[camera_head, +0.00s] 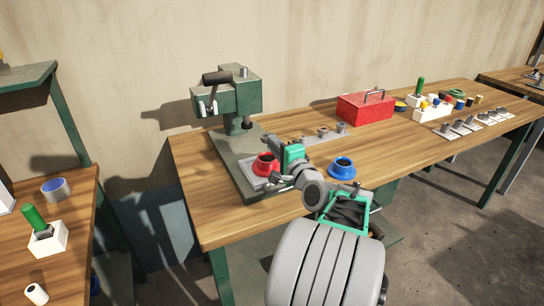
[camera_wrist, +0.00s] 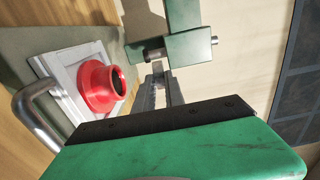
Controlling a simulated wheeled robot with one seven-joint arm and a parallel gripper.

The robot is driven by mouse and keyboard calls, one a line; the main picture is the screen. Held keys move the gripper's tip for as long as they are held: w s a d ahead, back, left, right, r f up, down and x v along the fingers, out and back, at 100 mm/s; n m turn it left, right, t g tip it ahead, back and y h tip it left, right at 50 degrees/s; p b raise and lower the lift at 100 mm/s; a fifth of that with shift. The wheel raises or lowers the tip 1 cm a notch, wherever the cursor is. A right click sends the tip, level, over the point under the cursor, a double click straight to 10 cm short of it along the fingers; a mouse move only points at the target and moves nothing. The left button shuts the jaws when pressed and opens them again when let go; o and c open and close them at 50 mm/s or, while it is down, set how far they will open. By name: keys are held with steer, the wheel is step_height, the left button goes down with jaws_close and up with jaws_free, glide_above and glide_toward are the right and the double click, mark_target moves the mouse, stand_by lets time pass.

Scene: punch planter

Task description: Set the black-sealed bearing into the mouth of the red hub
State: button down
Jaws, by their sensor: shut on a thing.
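The red hub (camera_head: 266,164) sits on a pale square plate on the press base, its dark mouth facing up. In the wrist view the hub (camera_wrist: 103,85) is left of my fingers, apart from them. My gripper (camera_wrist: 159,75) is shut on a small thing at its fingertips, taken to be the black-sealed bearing. It is mostly hidden, and its seal cannot be made out. In the head view my gripper (camera_head: 281,163) is beside the hub on its right, its fingertips largely hidden by its green body.
A green press (camera_head: 228,98) with a black-gripped lever stands behind the hub. A curved metal bar (camera_wrist: 36,112) is near the plate. A blue hub (camera_head: 342,170) is right of my gripper. Small metal parts (camera_head: 323,132) and a red toolbox (camera_head: 366,108) are farther back. The front left tabletop is clear.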

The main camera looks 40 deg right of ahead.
steer(key=f, duration=0.2)
steer(key=w+f, duration=0.1)
steer(key=f, duration=0.1)
steer(key=shift+d, duration=0.1)
steer(key=shift+f, duration=0.15)
steer(key=shift+f, duration=0.1)
steer(key=shift+f+b, duration=0.55)
steer(key=shift+b, duration=0.1)
steer(key=c, duration=1.7)
jaws_free()
